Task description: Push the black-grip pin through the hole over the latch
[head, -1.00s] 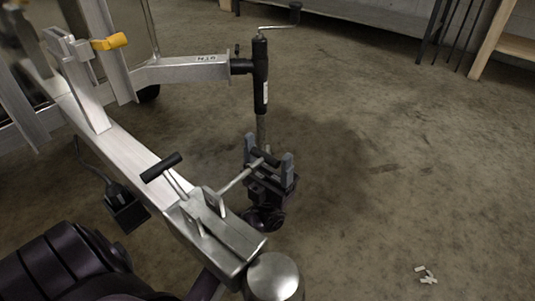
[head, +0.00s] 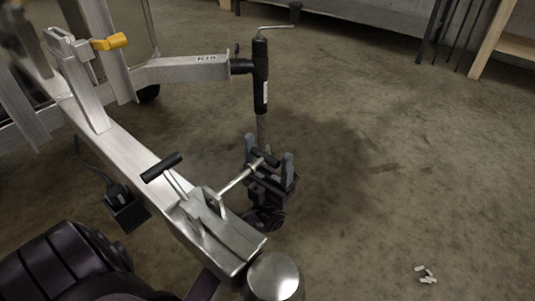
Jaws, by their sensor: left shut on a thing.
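The black-grip pin (head: 264,157) is a bright metal rod with a dark cross grip. My left gripper (head: 268,154) is shut on its grip, with one grey finger at each end. The rod slants down left to the latch (head: 205,208) on top of the silver coupling head (head: 222,245). Its tip meets the upright lug there; how deep it sits in the hole I cannot tell. A lever with a black cross handle (head: 161,167) rises from the drawbar behind the latch. My right gripper is not in view.
The trailer drawbar (head: 130,150) runs to the upper left, with a yellow-handled lever (head: 110,42). The jack post (head: 260,80) stands right behind my left gripper. A round metal post top (head: 273,277) is close to the coupling. The floor to the right is mostly clear.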

